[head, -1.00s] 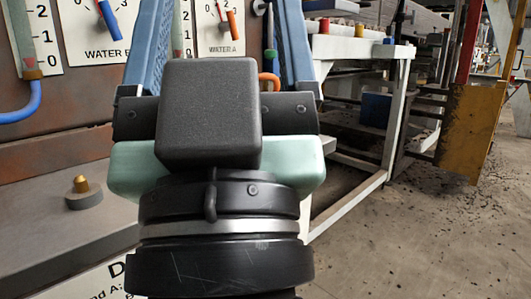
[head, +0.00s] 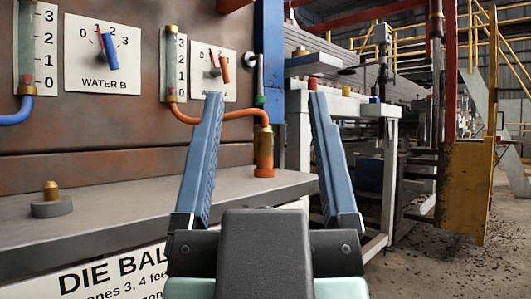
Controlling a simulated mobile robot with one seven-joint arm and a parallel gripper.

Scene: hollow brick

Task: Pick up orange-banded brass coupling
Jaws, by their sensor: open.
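The orange-banded brass coupling (head: 264,151) stands upright on the grey ledge, with an orange band at its foot and an orange hose joined to its top. My gripper (head: 263,94) is open, its two blue fingers pointing forward and upward. In the picture the coupling shows between the fingers, nearer the middle of the gap. The fingers do not visibly touch it. Its distance from the fingertips is hard to tell.
A brass stub on a grey disc (head: 52,202) sits on the ledge (head: 130,208) at left. A white-framed bench (head: 391,190) stands at right. The ledge between stub and coupling is clear.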

